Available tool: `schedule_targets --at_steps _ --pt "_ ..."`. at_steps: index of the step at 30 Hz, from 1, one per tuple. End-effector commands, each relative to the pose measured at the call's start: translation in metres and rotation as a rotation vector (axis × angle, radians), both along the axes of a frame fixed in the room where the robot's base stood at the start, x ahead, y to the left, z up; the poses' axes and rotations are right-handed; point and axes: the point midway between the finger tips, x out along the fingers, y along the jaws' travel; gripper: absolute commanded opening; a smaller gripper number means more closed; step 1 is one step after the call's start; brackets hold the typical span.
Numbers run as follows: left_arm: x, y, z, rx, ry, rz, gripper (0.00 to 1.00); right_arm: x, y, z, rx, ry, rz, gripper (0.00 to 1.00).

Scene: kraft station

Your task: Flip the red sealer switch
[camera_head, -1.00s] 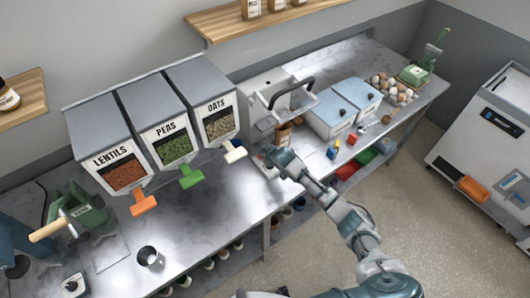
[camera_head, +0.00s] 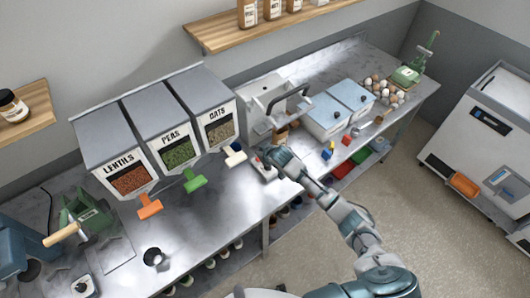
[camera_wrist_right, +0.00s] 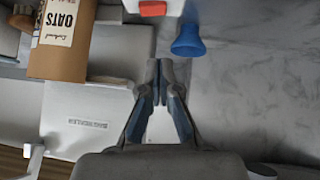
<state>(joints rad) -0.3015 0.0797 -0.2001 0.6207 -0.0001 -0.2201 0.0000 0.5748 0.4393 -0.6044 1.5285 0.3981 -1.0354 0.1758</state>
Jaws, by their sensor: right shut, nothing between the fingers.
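The bag sealer (camera_head: 258,97) is a pale machine with a dark curved handle, standing right of the dispensers. A small white box (camera_head: 265,171) lies on the counter in front of it. In the right wrist view, the red switch (camera_wrist_right: 153,8) sits on a white housing at the top edge, partly cut off. My right gripper (camera_wrist_right: 159,66) is shut and empty, with its tips just short of the switch and apart from it in the picture. In the head view, my right gripper (camera_head: 268,157) is beside the white box. My left gripper is not in view.
A brown oats package (camera_wrist_right: 62,40) stands at the sealer, left of my fingers in the wrist view. Dispensers (camera_head: 170,140) stand left.

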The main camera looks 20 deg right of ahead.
Motion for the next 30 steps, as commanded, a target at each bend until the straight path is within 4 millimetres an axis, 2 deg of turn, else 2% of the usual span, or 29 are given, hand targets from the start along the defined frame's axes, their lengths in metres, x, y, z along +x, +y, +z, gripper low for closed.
schedule_targets --at_steps 6,12,24,30 --pt "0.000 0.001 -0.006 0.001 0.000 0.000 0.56 -0.030 -0.008 0.028 -0.001 -0.002 0.000 0.00" --pt "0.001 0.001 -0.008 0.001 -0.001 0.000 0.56 -0.044 -0.011 0.042 0.001 0.000 -0.001 0.00" --pt "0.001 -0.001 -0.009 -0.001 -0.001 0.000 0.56 -0.046 -0.008 0.045 -0.001 0.000 -0.001 0.00" --pt "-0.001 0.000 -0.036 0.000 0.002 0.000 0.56 -0.051 -0.006 0.039 -0.006 -0.008 0.004 0.00"
